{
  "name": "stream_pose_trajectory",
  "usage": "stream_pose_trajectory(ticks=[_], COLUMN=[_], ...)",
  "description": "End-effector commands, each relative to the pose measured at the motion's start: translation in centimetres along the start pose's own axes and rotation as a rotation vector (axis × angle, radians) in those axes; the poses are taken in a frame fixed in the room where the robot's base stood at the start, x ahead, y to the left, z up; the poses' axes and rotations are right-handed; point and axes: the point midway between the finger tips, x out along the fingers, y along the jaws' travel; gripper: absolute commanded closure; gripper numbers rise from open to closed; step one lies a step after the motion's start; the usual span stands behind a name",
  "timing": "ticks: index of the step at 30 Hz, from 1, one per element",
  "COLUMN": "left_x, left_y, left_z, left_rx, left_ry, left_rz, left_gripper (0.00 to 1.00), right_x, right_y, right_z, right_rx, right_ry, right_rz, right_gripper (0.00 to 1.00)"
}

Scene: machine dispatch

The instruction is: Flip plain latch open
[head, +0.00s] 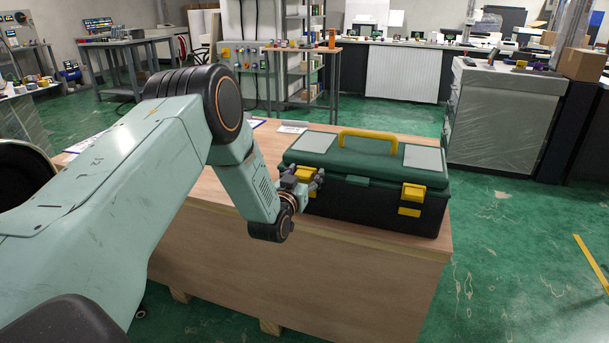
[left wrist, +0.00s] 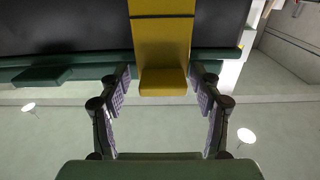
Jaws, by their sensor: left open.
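A dark toolbox (head: 367,207) with a green lid (head: 365,157) and yellow carry handle (head: 368,141) stands upright on a wooden bench. Its front has two yellow latches: a left latch (head: 305,173), partly hidden by my left gripper, and a right latch (head: 412,193) with a yellow piece below it. My left gripper (head: 316,182) is at the left latch. In the left wrist view this latch (left wrist: 162,42) lies between the open fingers (left wrist: 160,74), with a gap on each side. I cannot tell which latch is the plain one. My right gripper is out of view.
The toolbox stands on the right part of the wooden bench (head: 330,275), near its front edge. Papers (head: 291,127) lie behind it on the left. Green floor (head: 510,240) is open to the right. Shelves and workbenches stand farther back.

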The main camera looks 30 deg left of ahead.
Motion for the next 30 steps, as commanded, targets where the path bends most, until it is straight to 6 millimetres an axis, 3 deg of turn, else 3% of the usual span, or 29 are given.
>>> stream_pose_trajectory(ticks=[2, 24, 30], left_x=[0.0, 0.0, 0.03], left_y=[-0.03, -0.08, -0.08], left_z=[0.01, -0.06, 0.01], left_rx=[0.0, -0.001, 0.0], left_ry=[0.0, 0.001, 0.006], left_rz=[-0.001, -0.002, -0.002], left_gripper=[0.38, 1.0, 1.0], right_x=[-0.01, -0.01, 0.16], right_y=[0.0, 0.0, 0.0], right_z=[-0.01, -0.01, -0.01], right_rx=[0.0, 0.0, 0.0], right_ry=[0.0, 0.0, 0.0], right_rz=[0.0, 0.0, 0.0], right_gripper=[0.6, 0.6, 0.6])
